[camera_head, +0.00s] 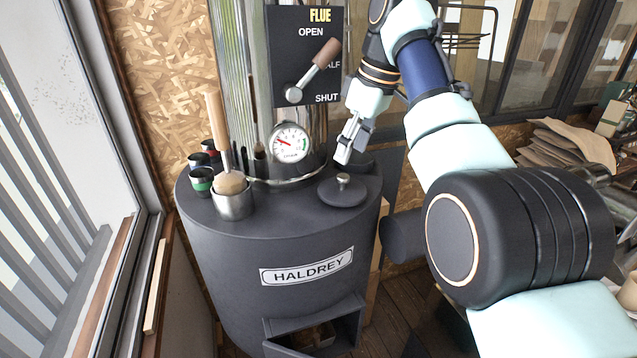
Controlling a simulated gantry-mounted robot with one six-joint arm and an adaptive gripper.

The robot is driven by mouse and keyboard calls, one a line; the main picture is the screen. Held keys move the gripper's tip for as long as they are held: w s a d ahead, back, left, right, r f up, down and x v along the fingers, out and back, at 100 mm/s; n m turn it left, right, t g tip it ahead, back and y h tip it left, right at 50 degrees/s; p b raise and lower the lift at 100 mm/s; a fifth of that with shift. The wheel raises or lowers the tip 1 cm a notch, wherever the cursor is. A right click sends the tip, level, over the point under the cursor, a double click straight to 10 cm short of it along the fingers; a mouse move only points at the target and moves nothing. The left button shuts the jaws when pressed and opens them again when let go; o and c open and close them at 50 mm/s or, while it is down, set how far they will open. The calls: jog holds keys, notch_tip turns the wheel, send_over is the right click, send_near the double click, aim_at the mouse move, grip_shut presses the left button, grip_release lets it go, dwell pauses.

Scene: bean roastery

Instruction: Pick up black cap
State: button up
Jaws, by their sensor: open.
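The black cap (343,193), a dark round lid with a small pale metal knob, lies flat on top of the dark roaster drum (279,235), towards the drum's right side. My gripper (342,156) is open and empty. It points down, just above and behind the cap's knob in the picture, and appears apart from it. The gap in depth between them is hard to tell. Part of a dark round shape on the drum top is hidden behind my gripper.
A pressure gauge (290,143) stands behind the cap, with a flue lever (312,70) above. To the left are a metal cup (233,205) holding a wooden-handled tool and several small dark cups (201,181). An open drawer (318,333) juts out below.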

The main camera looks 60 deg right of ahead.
aim_at(343, 176)
notch_tip(343, 176, down, 2)
jog(key=shift+f+b, duration=0.25)
jog(key=shift+b, duration=0.3)
jog(key=b+x, duration=0.1)
jog(key=x, duration=0.4)
jog(key=shift+w+f, duration=0.1)
jog(key=shift+w, duration=0.05)
grip_shut()
